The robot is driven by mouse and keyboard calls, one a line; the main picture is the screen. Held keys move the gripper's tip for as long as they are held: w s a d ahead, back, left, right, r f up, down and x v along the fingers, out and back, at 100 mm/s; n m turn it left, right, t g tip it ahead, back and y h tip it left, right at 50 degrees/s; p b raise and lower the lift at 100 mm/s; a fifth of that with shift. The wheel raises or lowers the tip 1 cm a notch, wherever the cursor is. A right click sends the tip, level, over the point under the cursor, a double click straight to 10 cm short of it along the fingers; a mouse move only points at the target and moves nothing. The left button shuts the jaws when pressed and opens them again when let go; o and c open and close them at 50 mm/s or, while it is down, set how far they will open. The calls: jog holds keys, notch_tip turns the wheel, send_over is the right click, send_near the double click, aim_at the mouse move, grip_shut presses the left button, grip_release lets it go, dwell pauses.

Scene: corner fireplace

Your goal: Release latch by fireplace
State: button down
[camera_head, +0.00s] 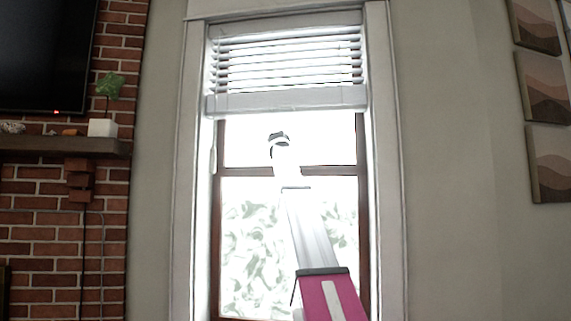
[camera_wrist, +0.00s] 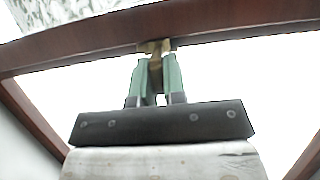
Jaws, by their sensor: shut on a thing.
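The window (camera_head: 343,172) stands beside the brick fireplace, with a dark wooden rail across its middle. In the wrist view the wooden rail (camera_wrist: 90,42) crosses the top of the picture. A small brass latch (camera_wrist: 155,46) sits at the middle of this rail. My gripper (camera_wrist: 157,62) has its two green fingers closed on the latch, with their tips close to the rail. In the head view my gripper (camera_head: 279,139) is in front of the upper pane, partly washed out by glare. The latch cannot be made out there.
A partly raised white blind (camera_head: 287,102) hangs above my gripper. The brick fireplace (camera_head: 60,235) is at the left, with a mantel (camera_head: 50,146) holding a potted plant (camera_head: 103,127). Framed pictures (camera_head: 548,165) hang on the right wall. Bare wall lies on both sides of the window.

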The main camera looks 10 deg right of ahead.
dwell(0.3)
jog(key=c, duration=1.2)
grip_release()
jog(key=v, duration=1)
jog(key=shift+s+a+r, duration=0.15)
jog(key=shift+s+r, duration=0.05)
jog(key=shift+s, duration=0.05)
